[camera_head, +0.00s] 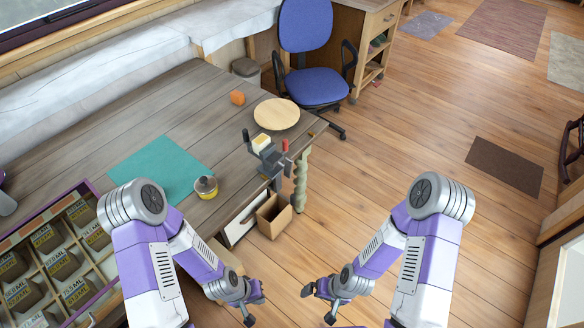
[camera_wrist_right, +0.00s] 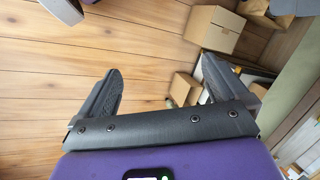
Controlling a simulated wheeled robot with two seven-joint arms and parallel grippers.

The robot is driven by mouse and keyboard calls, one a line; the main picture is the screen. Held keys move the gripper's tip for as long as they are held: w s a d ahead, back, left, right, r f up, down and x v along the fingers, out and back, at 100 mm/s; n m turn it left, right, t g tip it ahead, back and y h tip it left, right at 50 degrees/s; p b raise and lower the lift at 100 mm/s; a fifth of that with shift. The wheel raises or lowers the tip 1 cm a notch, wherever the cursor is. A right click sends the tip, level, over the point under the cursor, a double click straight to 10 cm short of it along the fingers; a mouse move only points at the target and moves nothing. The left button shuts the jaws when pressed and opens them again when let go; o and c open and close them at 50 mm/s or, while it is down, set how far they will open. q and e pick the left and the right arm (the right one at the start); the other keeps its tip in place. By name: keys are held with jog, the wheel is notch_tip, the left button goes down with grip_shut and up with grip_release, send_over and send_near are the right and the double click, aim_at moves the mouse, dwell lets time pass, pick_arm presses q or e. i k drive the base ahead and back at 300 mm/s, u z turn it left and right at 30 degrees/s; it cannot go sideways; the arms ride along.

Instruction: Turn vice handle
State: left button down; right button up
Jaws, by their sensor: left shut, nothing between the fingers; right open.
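A grey vice (camera_head: 270,165) is mounted at the right edge of the wooden table. It has a dark upright part on its left, a red-tipped part (camera_head: 285,146) on its right, and a pale yellow block (camera_head: 261,142) at its top. Which part is the turning handle is too small to tell. My left gripper (camera_head: 254,306) is shut and empty, low in front of the table and well apart from the vice. My right gripper (camera_head: 320,296) is open and empty, to the right of the left one, over the floor. Its two spread fingers show in the right wrist view (camera_wrist_right: 158,85).
A cardboard box (camera_head: 273,216) stands below the vice. A blue chair (camera_head: 316,85) is behind.

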aim_at(287, 166)
jog(key=u, duration=0.7)
jog(key=i, duration=0.35)
jog(key=u, duration=0.2)
